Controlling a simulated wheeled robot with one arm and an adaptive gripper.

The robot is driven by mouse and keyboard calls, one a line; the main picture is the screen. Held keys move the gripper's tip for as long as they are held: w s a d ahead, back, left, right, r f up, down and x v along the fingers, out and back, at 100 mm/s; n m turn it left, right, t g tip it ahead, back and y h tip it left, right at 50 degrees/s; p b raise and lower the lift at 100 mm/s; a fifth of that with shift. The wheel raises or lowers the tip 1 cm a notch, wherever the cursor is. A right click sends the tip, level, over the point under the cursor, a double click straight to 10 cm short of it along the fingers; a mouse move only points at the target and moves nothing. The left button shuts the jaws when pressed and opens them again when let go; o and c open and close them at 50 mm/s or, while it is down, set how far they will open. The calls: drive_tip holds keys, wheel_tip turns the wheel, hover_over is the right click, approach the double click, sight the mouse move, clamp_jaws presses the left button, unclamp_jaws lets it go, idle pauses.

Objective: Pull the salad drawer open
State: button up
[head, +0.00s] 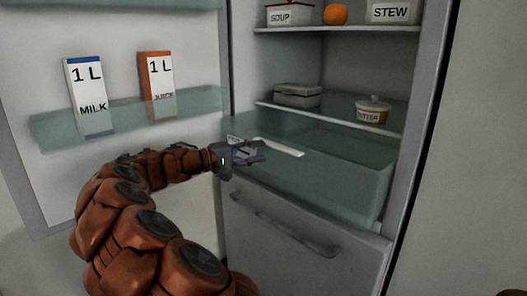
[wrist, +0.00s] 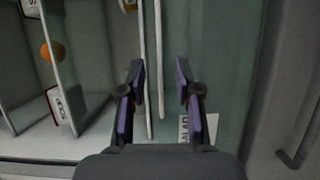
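The salad drawer (head: 330,180) is a clear greenish bin below the lowest shelf, with a pale bar handle (head: 280,147) along its upper front. The drawer looks shut. In the wrist view the pale bar (wrist: 161,60) runs upright between the finger lines, and a partly hidden white label (wrist: 184,128) reading "ALAD" shows by the right finger. My gripper (head: 252,151) is at the left end of the handle. In the wrist view my gripper (wrist: 160,80) has its two purple-padded fingers apart, with a gap on both sides of the bar. Contact with the handle is not visible.
The fridge door stands open at the left, its shelf (head: 50,130) holding a milk carton (head: 88,95) and a juice carton (head: 157,85). A butter dish (head: 372,110) and grey box (head: 298,95) sit above the drawer. A lower front with a long handle (head: 285,225) is below.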

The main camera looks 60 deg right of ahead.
drive_tip(key=v, duration=0.9)
drive_tip(key=p, duration=1.4)
approach(272, 147)
drive_tip(key=shift+p+x, duration=4.8)
drive_tip(key=shift+p, duration=2.5)
drive_tip(key=shift+s, duration=0.1)
